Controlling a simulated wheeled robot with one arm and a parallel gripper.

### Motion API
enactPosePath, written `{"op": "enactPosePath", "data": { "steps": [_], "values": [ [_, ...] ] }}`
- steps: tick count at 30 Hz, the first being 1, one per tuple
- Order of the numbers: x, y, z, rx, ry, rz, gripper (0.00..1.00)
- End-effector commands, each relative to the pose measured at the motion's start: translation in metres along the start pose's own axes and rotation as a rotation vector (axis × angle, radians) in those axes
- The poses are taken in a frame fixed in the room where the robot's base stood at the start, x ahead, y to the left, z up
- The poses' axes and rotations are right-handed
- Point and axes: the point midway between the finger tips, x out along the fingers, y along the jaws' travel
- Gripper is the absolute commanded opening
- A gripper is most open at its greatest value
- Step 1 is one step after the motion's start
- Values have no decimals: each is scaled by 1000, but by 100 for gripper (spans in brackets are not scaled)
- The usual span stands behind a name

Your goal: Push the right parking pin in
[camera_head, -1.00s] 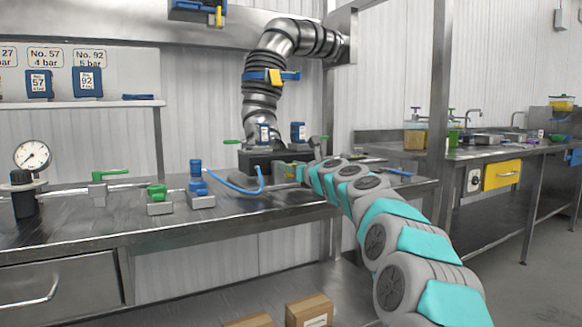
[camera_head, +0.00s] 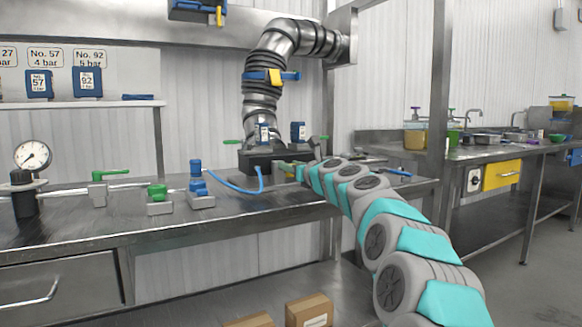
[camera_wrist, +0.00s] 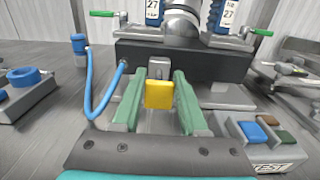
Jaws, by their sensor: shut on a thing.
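My gripper (camera_wrist: 159,88) has its two green fingers closed on the sides of a yellow block (camera_wrist: 159,96). The block sits at the front of a dark manifold body (camera_wrist: 215,66), below a small grey tab. In the head view my gripper (camera_head: 290,170) is small at the manifold's right front, and the yellow block is hard to make out. A green-handled part (camera_wrist: 260,32) sticks out at the manifold's right end, and another green handle (camera_wrist: 103,13) at its left. I cannot tell which part is the right parking pin, or its depth.
Two blue units labelled 27 (camera_wrist: 225,14) stand on the manifold. A blue hose (camera_wrist: 92,95) loops at its left. A panel with coloured buttons (camera_wrist: 262,140) lies to the right. Green and blue valves (camera_head: 158,200) and a gauge (camera_head: 33,156) stand along the bench to the left.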

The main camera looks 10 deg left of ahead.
Motion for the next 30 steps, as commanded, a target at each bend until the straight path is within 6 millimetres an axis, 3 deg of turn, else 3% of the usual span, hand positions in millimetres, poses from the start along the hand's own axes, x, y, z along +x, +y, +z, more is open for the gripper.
{"op": "enactPosePath", "data": {
  "steps": [14,30],
  "values": [
    [2,0,0,0,1,0,0],
    [40,0,0,1,1,-1,0]
  ]
}}
